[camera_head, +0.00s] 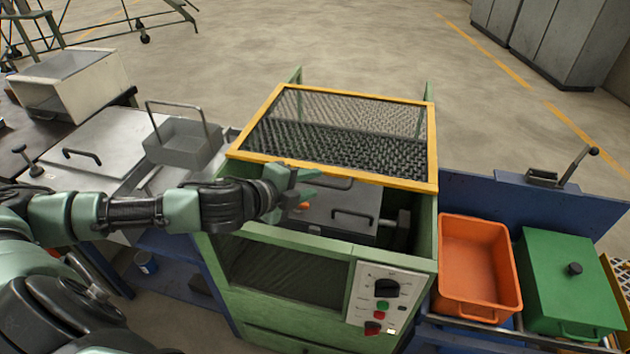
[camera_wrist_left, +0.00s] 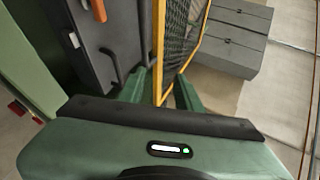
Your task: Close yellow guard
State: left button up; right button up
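The yellow guard (camera_head: 330,174) is a yellow frame with dark mesh, raised over the top of the green furnace machine (camera_head: 300,242). A dark handle bar (camera_head: 332,183) shows just below its front edge. My left gripper (camera_head: 291,186) is at the left part of that front edge. In the left wrist view its two green fingers (camera_wrist_left: 164,93) are apart, and the yellow guard's bar (camera_wrist_left: 166,84) shows between them. I cannot tell whether the fingers touch the bar. The gripper partly hides the machine's inside. My right gripper is not in view.
Inside the machine is a grey lid with a handle (camera_head: 352,212). A control panel (camera_head: 376,298) is on the front. An orange bin (camera_head: 503,282) and a green lidded box (camera_head: 560,285) stand right. A grey basket with a tall handle (camera_head: 184,152) stands left.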

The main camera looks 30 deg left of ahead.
pick_arm(q)
jog(key=shift+s+r, duration=0.2)
jog(key=shift+s, duration=0.7)
